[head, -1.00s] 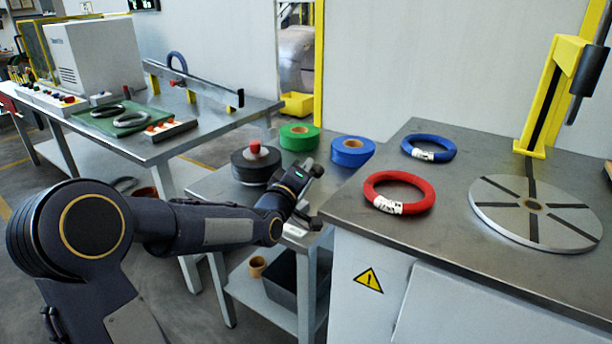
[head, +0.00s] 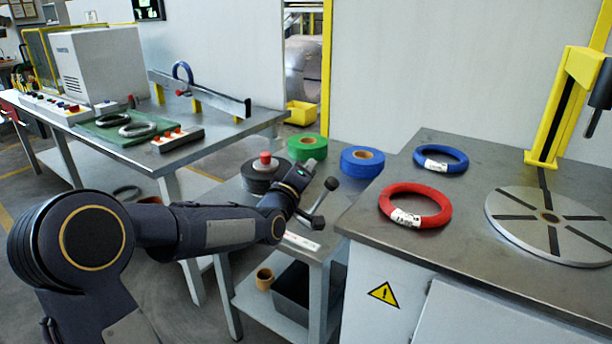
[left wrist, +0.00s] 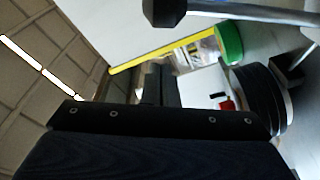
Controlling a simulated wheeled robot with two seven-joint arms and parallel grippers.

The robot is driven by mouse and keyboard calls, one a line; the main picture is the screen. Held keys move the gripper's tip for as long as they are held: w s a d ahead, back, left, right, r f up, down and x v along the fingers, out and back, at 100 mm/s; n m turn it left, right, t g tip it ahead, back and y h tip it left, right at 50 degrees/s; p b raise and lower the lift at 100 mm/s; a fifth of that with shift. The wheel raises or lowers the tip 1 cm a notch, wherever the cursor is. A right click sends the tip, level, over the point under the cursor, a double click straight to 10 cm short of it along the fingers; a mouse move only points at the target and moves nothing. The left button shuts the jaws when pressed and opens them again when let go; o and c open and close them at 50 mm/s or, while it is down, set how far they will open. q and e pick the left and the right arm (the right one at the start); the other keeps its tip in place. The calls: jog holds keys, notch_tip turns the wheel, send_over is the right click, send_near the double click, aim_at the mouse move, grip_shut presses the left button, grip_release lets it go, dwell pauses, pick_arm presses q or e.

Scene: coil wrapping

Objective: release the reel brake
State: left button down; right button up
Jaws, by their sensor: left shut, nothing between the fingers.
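The reel brake seems to be the metal lever with a black knob (head: 331,183), on the small middle table by the black reel (head: 262,176). A second black end shows lower down, near the table's front. My left gripper (head: 308,166) is shut and empty, just left of the knob and in front of the reel, partly covering it. In the left wrist view the shut fingers (left wrist: 160,72) point away from the camera. A metal bar with a black knob (left wrist: 165,12) crosses the top, apart from the fingers. My right gripper is out of view.
Green (head: 307,147) and blue (head: 362,162) rolls lie behind the lever. The right worktop (head: 390,238) holds red (head: 415,205) and blue (head: 441,158) coils and a slotted disc (head: 552,225). A dark bin (head: 295,290) stands on the lower shelf.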

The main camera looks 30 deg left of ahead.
pick_arm(q)
jog(key=s+d, duration=0.1)
jog(key=s, duration=0.8)
jog(key=shift+s+f, duration=0.4)
jog(key=shift+f, duration=0.05)
